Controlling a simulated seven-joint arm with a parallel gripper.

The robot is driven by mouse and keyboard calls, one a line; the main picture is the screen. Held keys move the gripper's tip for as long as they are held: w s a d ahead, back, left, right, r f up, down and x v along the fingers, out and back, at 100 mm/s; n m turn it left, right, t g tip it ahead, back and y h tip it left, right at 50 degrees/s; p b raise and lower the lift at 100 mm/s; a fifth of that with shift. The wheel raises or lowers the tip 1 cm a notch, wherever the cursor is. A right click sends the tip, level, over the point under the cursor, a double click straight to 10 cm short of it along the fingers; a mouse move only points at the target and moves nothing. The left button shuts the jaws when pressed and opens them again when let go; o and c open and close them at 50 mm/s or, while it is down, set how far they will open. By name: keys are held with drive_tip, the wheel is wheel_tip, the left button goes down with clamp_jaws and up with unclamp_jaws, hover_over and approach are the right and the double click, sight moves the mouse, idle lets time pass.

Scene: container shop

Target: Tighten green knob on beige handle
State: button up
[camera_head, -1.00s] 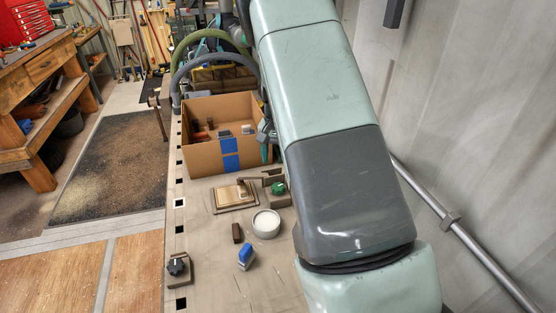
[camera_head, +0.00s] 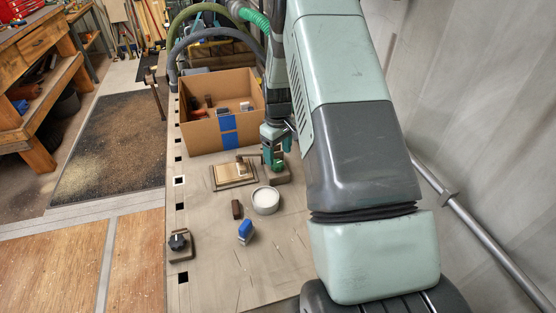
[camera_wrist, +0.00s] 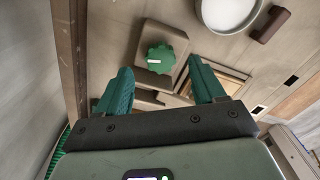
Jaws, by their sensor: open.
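The green knob (camera_wrist: 160,60) has a scalloped rim and a white mark on top. It sits on a beige block (camera_wrist: 152,30), the likely beige handle, which also shows in the head view (camera_head: 282,179). In the head view the green knob (camera_head: 278,165) is partly hidden by my gripper (camera_head: 274,150). My gripper (camera_wrist: 159,72) is open and empty, pointing down over the knob. In the wrist view the knob lies between and beyond the two green fingertips, with no visible contact.
A wooden board (camera_head: 221,183) and a white round dish (camera_head: 265,201) are close by. A brown block (camera_head: 237,209), a blue-topped item (camera_head: 246,230) and a black knob (camera_head: 178,242) on a block stand nearer. An open cardboard box (camera_head: 203,138) stands behind. The wall is at right.

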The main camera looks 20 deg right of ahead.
sight(278, 163)
drive_tip(key=shift+f, duration=1.95)
drive_tip(key=c, duration=1.1)
drive_tip(key=shift+o, duration=0.2)
